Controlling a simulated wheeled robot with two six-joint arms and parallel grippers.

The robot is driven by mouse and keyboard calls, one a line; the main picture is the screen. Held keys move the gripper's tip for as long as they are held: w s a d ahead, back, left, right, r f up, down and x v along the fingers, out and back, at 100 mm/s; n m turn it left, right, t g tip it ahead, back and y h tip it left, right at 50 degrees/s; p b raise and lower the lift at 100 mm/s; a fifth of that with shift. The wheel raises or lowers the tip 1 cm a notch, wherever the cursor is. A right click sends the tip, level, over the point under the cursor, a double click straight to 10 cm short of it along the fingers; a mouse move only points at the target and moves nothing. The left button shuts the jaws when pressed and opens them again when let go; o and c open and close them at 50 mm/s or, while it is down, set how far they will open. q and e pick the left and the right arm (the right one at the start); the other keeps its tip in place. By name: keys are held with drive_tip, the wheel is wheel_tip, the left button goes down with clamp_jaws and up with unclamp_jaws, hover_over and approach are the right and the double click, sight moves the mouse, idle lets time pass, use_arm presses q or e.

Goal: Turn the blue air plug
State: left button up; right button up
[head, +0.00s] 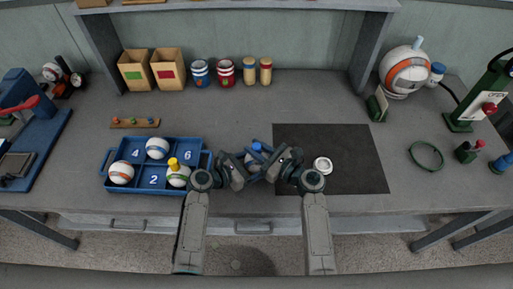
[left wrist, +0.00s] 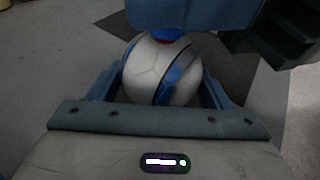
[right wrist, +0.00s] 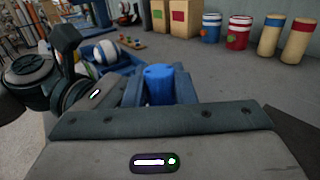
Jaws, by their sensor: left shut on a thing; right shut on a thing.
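The blue air plug (right wrist: 160,84) shows in the right wrist view between the fingers of my right gripper (right wrist: 160,92), which is shut on it. In the head view the plug (head: 256,147) is a small blue spot between my two grippers. My left gripper (left wrist: 160,88) is shut on a white ball with blue stripes (left wrist: 158,75), one finger on each side of it. The plug sits on top of this ball. The ball is mostly hidden in the head view, under my grippers.
A blue numbered tray (head: 147,191) with several balls stands left of my grippers. Two boxes (head: 135,70) and several cups line the back. A green ring (head: 427,155) lies farther right.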

drive_tip(key=o, duration=0.9)
drive_tip(key=shift+o, duration=0.2)
drive_tip(key=v, duration=1.2)
drive_tip(key=shift+o, duration=0.2)
drive_tip(key=shift+r, duration=0.1)
